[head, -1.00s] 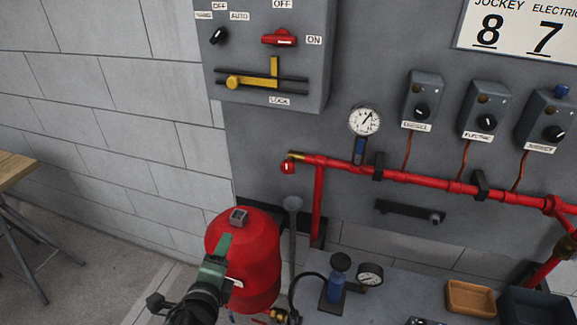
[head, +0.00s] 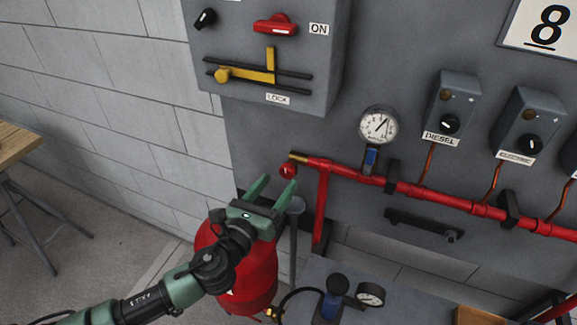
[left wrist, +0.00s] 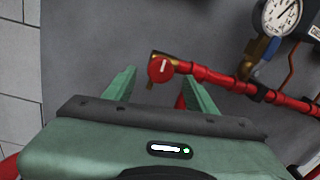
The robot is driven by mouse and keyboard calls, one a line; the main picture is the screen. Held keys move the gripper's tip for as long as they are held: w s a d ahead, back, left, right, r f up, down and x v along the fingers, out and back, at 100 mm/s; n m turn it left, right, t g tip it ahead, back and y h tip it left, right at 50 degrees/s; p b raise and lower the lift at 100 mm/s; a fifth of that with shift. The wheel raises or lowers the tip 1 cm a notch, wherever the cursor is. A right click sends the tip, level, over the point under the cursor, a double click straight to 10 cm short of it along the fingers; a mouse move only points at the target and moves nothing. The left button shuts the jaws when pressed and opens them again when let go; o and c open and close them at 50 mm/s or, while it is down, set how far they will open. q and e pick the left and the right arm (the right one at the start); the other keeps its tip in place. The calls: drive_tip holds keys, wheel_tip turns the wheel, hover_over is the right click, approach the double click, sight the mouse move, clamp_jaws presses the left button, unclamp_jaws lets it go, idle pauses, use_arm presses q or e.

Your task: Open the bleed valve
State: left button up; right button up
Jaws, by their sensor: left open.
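A small red round valve knob (head: 287,170) with a white mark hangs at the left end of the red pipe (head: 430,194), by a brass fitting (head: 298,158). I take it for the bleed valve; no label shows. My left gripper (head: 273,185) is open and empty, with its green fingers pointing up at the knob from just below. In the left wrist view the knob (left wrist: 161,68) appears between the fingertips of my left gripper (left wrist: 159,76), seemingly beyond them. Contact is not visible. The mark on the knob runs nearly upright there. My right gripper is out of view.
A pressure gauge (head: 379,125) with a blue-handled valve (head: 371,160) stands on the pipe. A red tank (head: 252,280) is below my left gripper, beside a grey post (head: 295,235). A grey control box (head: 270,65) hangs above. Bare block wall (head: 110,110) lies left.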

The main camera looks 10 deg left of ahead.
sight(285, 174)
use_arm(q)
drive_tip(key=p+x, duration=0.1)
drive_tip(key=x, duration=0.3)
drive_tip(key=shift+r, duration=0.1)
drive_tip(key=shift+w+d, duration=0.2)
drive_tip(key=shift+w, duration=0.45)
drive_tip(key=shift+s, duration=0.1)
drive_tip(key=c, duration=1)
clamp_jaws()
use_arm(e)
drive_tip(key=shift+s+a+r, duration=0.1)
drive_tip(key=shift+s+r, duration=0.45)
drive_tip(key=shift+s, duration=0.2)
